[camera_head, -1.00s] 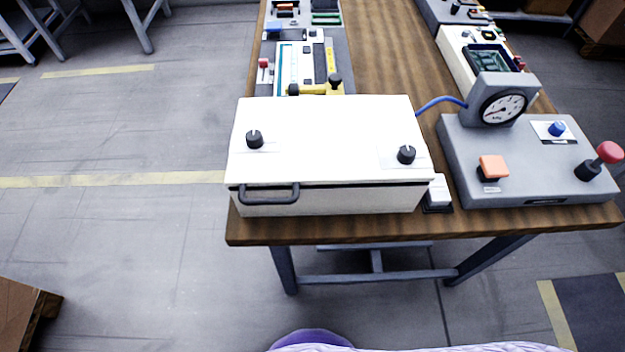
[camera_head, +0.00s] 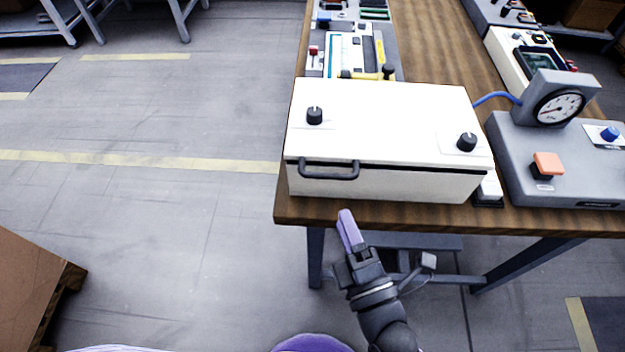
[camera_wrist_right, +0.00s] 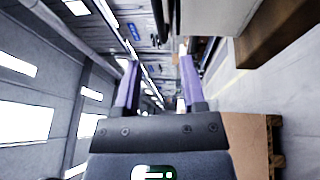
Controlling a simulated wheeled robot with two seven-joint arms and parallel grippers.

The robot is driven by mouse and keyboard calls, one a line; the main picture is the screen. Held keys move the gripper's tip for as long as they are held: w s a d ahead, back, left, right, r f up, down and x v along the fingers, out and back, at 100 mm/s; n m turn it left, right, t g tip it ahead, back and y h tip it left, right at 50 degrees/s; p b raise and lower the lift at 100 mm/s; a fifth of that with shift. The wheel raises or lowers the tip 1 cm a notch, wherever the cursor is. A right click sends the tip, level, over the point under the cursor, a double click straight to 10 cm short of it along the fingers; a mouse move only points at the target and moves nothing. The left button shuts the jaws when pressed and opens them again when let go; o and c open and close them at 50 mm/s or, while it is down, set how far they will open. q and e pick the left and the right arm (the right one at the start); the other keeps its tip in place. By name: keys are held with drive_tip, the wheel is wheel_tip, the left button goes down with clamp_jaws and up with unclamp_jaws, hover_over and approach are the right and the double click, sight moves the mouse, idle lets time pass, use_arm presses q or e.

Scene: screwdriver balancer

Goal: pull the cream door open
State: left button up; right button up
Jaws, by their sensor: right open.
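The cream box (camera_head: 386,118) stands at the near end of the wooden table, with two black knobs on its sloping top. Its cream door (camera_head: 400,183) is the low front face, with a black bar handle (camera_head: 329,172) near its left upper edge. The door looks shut. My right gripper (camera_head: 347,225) is in front of and below the handle, apart from it, off the table's front edge. In the right wrist view its two purple fingers (camera_wrist_right: 157,85) stand apart with nothing between them. My left gripper is not in view.
A grey unit (camera_head: 565,170) with a dial gauge (camera_head: 556,104), orange button and blue knob stands right of the box. The table's front edge (camera_head: 420,216) runs just below the door. A cardboard box (camera_head: 32,285) on a pallet is at lower left.

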sight(327, 173)
drive_tip(key=b+x, duration=0.1)
drive_tip(key=x, duration=0.8)
drive_tip(key=shift+w, duration=0.35)
clamp_jaws()
idle(0.8)
